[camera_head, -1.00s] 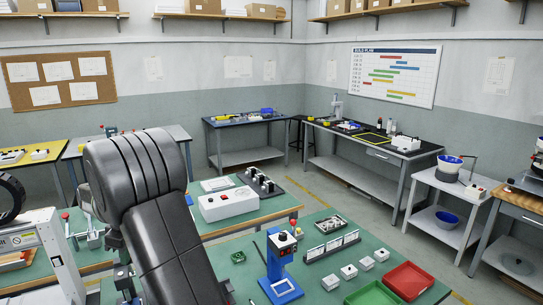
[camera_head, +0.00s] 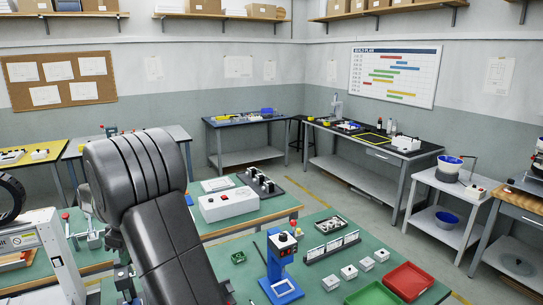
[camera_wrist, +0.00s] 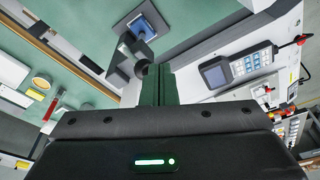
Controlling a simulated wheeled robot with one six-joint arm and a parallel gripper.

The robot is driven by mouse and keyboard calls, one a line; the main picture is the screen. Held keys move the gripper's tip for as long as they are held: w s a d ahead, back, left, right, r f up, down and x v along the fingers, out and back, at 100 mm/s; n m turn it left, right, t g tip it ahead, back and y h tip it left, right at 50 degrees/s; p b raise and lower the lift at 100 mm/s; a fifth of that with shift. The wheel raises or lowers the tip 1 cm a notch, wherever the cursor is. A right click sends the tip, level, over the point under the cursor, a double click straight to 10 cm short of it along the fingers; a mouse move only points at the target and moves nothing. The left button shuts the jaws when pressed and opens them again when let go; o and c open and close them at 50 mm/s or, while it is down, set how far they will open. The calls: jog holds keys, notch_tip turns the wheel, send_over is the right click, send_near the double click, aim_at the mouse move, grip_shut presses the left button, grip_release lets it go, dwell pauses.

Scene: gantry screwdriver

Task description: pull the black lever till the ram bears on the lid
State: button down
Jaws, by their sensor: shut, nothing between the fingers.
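In the wrist view my gripper (camera_wrist: 157,84) points up the picture. In the head view my arm hides my gripper and the lever.
In the head view, a blue stand (camera_head: 282,290) with a dark head, a green tray (camera_head: 372,295) and a red tray (camera_head: 409,281) stand on the green bench right of my arm. A white box (camera_head: 228,206) is behind. The wrist view shows a grey handheld panel (camera_wrist: 216,73) at right.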

notch_tip(320, 180, up, 7)
jog(key=p, duration=0.4)
dwell(0.4)
jog(key=shift+f, duration=0.25)
notch_tip(320, 180, down, 7)
jog(key=b, duration=0.4)
jog(key=shift+b, duration=0.3)
jog(key=shift+r, duration=0.15)
notch_tip(320, 180, up, 8)
jog(key=p, duration=0.5)
jog(key=shift+r+p, duration=0.15)
jog(key=shift+p, duration=0.15)
dwell(0.7)
jog(key=shift+d, duration=0.15)
